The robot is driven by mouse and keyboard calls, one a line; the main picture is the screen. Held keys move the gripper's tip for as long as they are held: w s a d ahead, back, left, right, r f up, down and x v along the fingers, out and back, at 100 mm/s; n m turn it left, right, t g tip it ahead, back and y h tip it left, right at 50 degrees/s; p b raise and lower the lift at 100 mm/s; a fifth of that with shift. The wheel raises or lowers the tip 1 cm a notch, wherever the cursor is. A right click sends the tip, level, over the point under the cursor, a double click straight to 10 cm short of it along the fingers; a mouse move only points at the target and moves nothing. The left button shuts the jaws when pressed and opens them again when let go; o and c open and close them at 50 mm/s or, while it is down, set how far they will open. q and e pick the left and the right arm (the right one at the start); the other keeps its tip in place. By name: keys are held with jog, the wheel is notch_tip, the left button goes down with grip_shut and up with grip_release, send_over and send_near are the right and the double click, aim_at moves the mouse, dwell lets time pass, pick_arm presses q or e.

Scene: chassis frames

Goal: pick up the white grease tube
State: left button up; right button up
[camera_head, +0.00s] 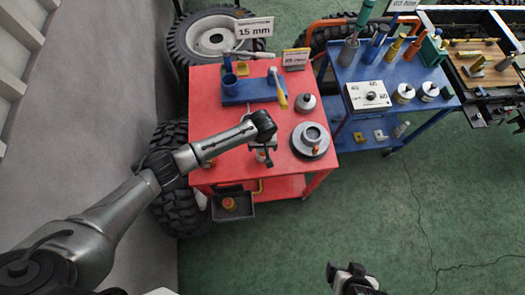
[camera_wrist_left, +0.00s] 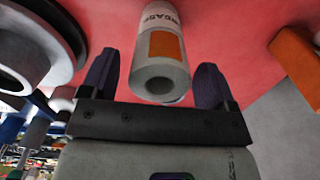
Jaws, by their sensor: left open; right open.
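The white grease tube (camera_wrist_left: 158,50) is in the left wrist view, with an orange patch, "GREASE" lettering and a hollow round end facing the camera. My left gripper (camera_wrist_left: 157,78) is open, with one dark finger on each side of the tube's near end and visible gaps between. In the head view my left gripper (camera_head: 265,155) is low over the front middle of the red cart (camera_head: 215,145). It and my wrist largely hide the tube there. My right gripper (camera_head: 350,277) is open and empty at the bottom edge, over the green floor.
A round grey flanged part (camera_head: 310,140) stands right of my left gripper, with a small grey pot (camera_head: 305,103) behind it. A blue cart (camera_head: 400,75) stands to the right.

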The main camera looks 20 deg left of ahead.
pick_arm(q)
jog(key=shift+c, duration=0.2)
jog(key=c, duration=1.4)
